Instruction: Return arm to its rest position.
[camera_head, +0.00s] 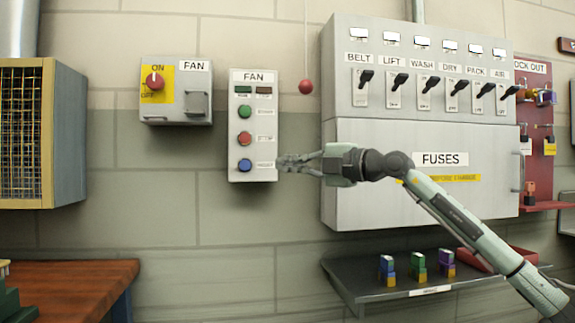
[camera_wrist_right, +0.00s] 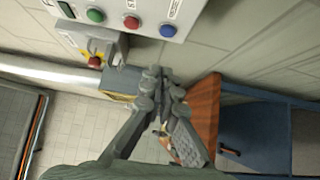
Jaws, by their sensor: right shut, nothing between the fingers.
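My right gripper (camera_head: 282,163) is shut and empty. In the head view its arm comes in from the lower right and reaches left across the front of the grey fuse cabinet. The fingertips are at the lower right edge of the FAN button panel (camera_head: 240,155), near the blue button (camera_head: 245,165); I cannot tell whether they touch it. In the right wrist view the closed fingers (camera_wrist_right: 155,75) point up towards the panel (camera_wrist_right: 170,8), which shows beyond them. My left gripper is not in view.
The fuse cabinet (camera_head: 370,205) has a row of black switches above. A red ball (camera_head: 306,87) hangs on a cord. A shelf (camera_head: 345,275) with several coloured fuses is below the arm. A FAN switch box (camera_head: 176,125) is at left; a wooden-topped table (camera_head: 80,285) stands at lower left.

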